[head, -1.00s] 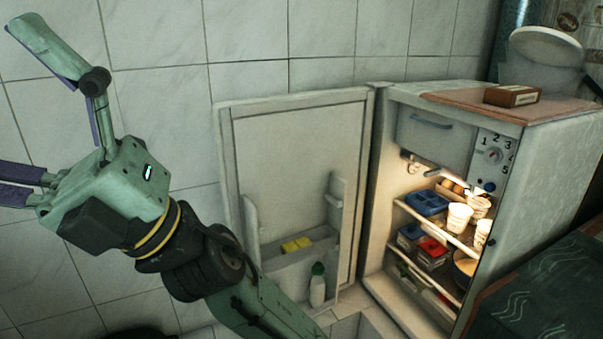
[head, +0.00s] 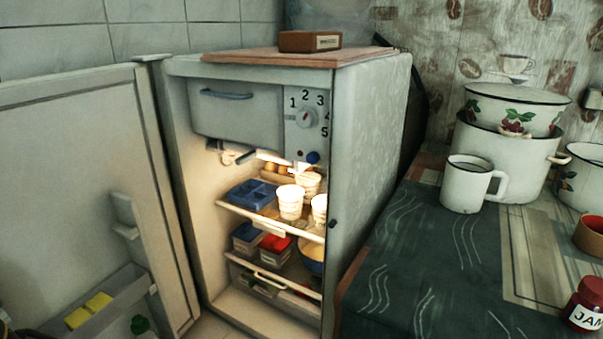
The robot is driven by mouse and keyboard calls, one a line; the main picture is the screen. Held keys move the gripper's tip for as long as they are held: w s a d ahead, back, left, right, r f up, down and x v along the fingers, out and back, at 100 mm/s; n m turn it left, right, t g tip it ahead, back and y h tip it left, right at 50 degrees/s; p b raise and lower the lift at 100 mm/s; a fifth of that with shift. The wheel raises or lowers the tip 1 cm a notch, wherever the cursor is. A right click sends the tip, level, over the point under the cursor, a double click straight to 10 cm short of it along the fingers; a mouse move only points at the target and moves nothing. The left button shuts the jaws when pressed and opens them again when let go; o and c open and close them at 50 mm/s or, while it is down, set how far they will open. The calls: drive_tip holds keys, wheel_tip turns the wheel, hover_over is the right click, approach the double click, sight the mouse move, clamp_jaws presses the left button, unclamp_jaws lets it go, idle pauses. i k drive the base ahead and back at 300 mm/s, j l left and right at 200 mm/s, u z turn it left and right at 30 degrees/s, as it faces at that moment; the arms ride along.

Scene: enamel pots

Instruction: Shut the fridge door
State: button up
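The fridge (head: 375,145) stands against the tiled wall with its lit inside in view. Its door (head: 75,180) is wide open, swung out to the left of the body. The door's inner side faces me, with a low shelf (head: 110,300) holding yellow blocks and a green-capped bottle, cut off at the bottom edge. Inside the fridge are white cups (head: 290,202), a blue tray (head: 252,194) and several small tubs. My gripper is out of view now, so whether it touches anything is hidden.
A box (head: 310,41) lies on the board on top of the fridge. To the right, a counter (head: 420,260) holds a white mug (head: 466,184), enamel pots (head: 510,135) and a jam jar (head: 583,305). The counter's edge runs close beside the fridge.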

sight(85, 195)
drive_tip(key=k+u, duration=0.15)
drive_tip(key=u, duration=0.3)
drive_tip(key=k+u, duration=0.15)
drive_tip(key=u, duration=0.35)
drive_tip(key=k+j+u, duration=0.1)
drive_tip(key=u, duration=0.35)
drive_tip(key=i+l, duration=0.3)
drive_tip(key=l, duration=0.2)
